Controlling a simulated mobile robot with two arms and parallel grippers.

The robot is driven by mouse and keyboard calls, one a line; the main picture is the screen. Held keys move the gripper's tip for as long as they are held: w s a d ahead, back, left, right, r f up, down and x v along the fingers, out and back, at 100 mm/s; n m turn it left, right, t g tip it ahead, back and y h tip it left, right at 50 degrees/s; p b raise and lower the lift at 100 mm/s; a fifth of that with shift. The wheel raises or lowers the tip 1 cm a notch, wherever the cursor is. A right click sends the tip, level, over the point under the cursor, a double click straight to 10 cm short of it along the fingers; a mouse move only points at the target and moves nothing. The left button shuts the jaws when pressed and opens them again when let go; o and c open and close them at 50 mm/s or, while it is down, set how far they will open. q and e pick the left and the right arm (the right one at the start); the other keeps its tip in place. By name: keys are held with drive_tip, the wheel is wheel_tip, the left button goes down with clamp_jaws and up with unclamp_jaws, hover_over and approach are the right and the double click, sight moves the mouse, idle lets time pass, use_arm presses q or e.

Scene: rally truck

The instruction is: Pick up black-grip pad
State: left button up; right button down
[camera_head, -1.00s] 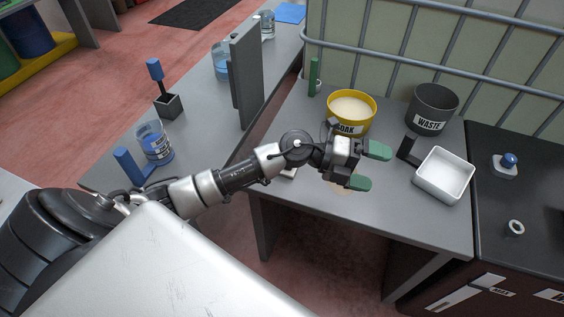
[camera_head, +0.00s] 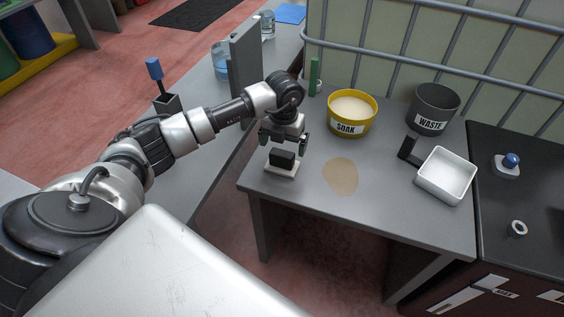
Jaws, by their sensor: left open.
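The black-grip pad (camera_head: 282,162) lies on the grey table near its left edge. It has a white base and a black block grip on top. My left gripper (camera_head: 285,147) points down just above the pad, its fingers open on either side over the black grip. I cannot tell whether the fingers touch the grip. My right gripper is not in view.
A tan stain (camera_head: 341,176) is on the table right of the pad. Behind are a yellow SOAK tub (camera_head: 352,117) and a grey WASTE bin (camera_head: 432,110). A white tray with a black handle (camera_head: 445,176) stands at the right. A green-handled item (camera_head: 314,75) stands at the back.

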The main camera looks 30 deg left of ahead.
sight(282, 153)
use_arm(q)
wheel_tip(282, 153, down, 5)
drive_tip(key=shift+s+a+f, duration=0.1)
drive_tip(key=shift+s, duration=0.05)
drive_tip(key=shift+f+b, duration=0.3)
drive_tip(key=shift+f, duration=0.1)
drive_tip(key=shift+r, duration=0.1)
drive_tip(key=c, duration=1)
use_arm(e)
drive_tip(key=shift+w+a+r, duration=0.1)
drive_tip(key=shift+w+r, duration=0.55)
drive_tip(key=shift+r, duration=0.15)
